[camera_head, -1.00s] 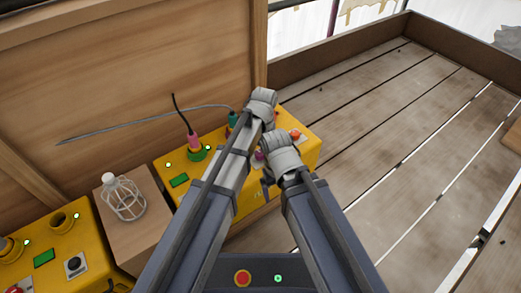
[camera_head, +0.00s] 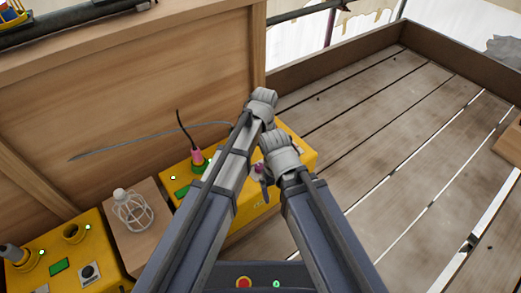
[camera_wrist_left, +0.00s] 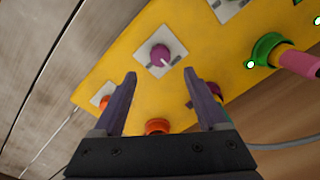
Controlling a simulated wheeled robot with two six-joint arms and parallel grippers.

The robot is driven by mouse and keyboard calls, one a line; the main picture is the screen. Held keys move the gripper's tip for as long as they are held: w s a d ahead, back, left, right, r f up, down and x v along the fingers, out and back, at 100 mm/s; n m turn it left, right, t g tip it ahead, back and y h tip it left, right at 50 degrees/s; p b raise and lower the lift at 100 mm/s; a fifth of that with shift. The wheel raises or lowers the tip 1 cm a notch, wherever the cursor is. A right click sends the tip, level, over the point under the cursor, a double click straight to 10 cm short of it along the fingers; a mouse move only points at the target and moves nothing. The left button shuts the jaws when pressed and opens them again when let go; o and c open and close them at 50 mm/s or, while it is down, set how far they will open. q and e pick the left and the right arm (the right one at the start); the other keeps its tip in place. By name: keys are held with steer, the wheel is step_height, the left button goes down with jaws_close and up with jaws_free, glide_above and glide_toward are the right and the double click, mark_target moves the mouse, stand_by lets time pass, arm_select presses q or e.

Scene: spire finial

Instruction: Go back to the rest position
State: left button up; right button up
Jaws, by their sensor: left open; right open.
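My left arm reaches over the yellow control box (camera_head: 298,140) in the head view, and its wrist hides its jaws there. In the left wrist view my left gripper (camera_wrist_left: 165,95) is open and empty, its two fingers apart over the yellow panel. A purple knob (camera_wrist_left: 160,54) lies just beyond the fingertips and an orange knob (camera_wrist_left: 158,126) shows between the fingers. My right gripper (camera_head: 264,182) is open beside the left forearm, at the near edge of the box, partly hidden by its own wrist.
A pink plug (camera_head: 198,158) with a dark cable stands in the box. A caged lamp (camera_head: 132,209) sits on a wooden block (camera_head: 152,238) at left, beside another yellow box (camera_head: 66,245). A wooden wall (camera_head: 130,100) rises behind. The slatted deck (camera_head: 400,140) at right is mostly clear.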

arm_select(q)
steer(key=s+a+r+m+p, duration=0.1)
steer(key=s+a+r+p, duration=0.2)
steer(key=s, duration=0.5)
steer(key=s+a+r+m+p, duration=0.2)
steer(key=s+a+r+p, duration=0.1)
steer(key=s, duration=0.5)
steer(key=shift+s+a+r+m+y+p, duration=0.3)
steer(key=shift+r+y+p, duration=0.1)
steer(key=shift+r+p, duration=0.4)
